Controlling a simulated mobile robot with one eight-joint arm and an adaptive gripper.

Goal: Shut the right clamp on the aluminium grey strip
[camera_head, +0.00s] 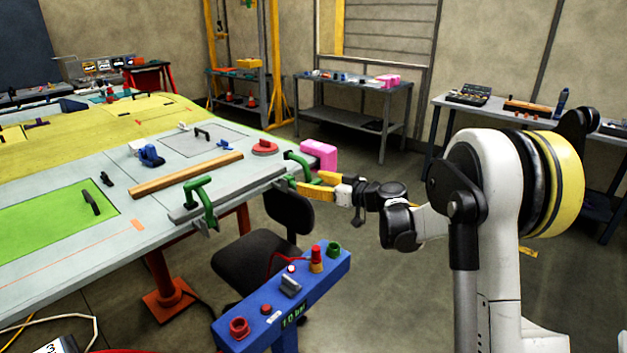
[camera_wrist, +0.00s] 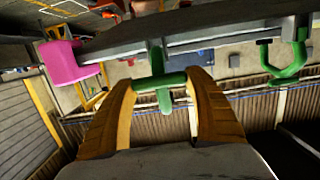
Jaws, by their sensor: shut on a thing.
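The aluminium grey strip (camera_head: 236,191) lies along the near edge of the wing table; it also crosses the top of the wrist view (camera_wrist: 215,32). The green right clamp (camera_head: 297,160) is at the strip's right end. Its green T-shaped handle (camera_wrist: 163,81) hangs below the strip in the wrist view. My gripper (camera_head: 312,188) is at this clamp, its yellow fingers (camera_wrist: 165,95) shut on the two ends of the handle bar. The green left clamp (camera_head: 200,197) stands farther left on the strip and shows at right in the wrist view (camera_wrist: 286,60). Whether the right clamp's pad touches the strip is hidden.
A pink block (camera_head: 319,154) sits at the table corner, close beside the right clamp. A wooden bar (camera_head: 187,175) and a red round piece (camera_head: 265,147) lie behind the strip. A black chair (camera_head: 262,255) and a blue control box (camera_head: 283,302) stand below the table edge.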

